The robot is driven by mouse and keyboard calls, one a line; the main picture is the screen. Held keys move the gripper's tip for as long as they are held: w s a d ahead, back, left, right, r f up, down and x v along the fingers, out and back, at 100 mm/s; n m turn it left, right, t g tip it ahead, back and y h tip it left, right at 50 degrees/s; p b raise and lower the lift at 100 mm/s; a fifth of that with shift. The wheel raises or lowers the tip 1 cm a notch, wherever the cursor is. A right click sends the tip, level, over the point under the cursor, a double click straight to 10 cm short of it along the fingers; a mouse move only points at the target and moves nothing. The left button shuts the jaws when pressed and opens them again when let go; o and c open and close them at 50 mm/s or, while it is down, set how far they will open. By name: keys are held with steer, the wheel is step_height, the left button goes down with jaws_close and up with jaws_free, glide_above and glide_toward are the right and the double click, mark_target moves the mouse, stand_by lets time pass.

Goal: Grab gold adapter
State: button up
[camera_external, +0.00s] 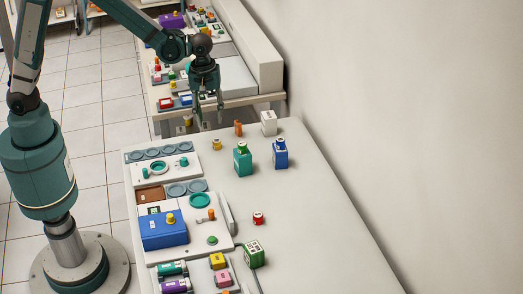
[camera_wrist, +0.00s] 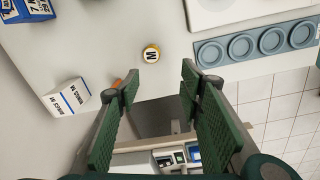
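A small gold adapter (camera_external: 217,145) stands on the pale table near its far edge. In the wrist view it is the round gold piece with a white top marked "M" (camera_wrist: 151,54), ahead of the fingertips and between their lines. My gripper (camera_external: 208,112) hangs fingers-down above and beyond the far table edge, apart from the adapter. In the wrist view my gripper (camera_wrist: 160,85) is open, with nothing between its fingers.
A panel with round grey wells (camera_external: 160,153) lies left. A second cluttered bench (camera_external: 240,98) is behind. The table's right side is clear.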

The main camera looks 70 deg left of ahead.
mark_target(217, 141)
steer(key=shift+w+d+f+n+g+p, duration=0.25)
steer(key=shift+w+d+f, duration=0.2)
steer(key=shift+f, duration=0.3)
steer(key=shift+w+d+f+n+g+p, duration=0.15)
steer(key=shift+w+d+f+n, duration=0.2)
steer(key=shift+f, duration=0.4)
steer(key=shift+f, duration=0.15)
steer(key=shift+f, duration=1.15)
steer(key=shift+f, duration=0.1)
steer(key=shift+w+d+f+b, duration=0.1)
steer(key=shift+f+b, duration=0.25)
steer(key=shift+f, duration=0.9)
steer(key=shift+d+f+b, duration=0.1)
steer(key=shift+f+b, duration=0.2)
steer(key=shift+f, duration=0.95)
steer(key=c, duration=1)
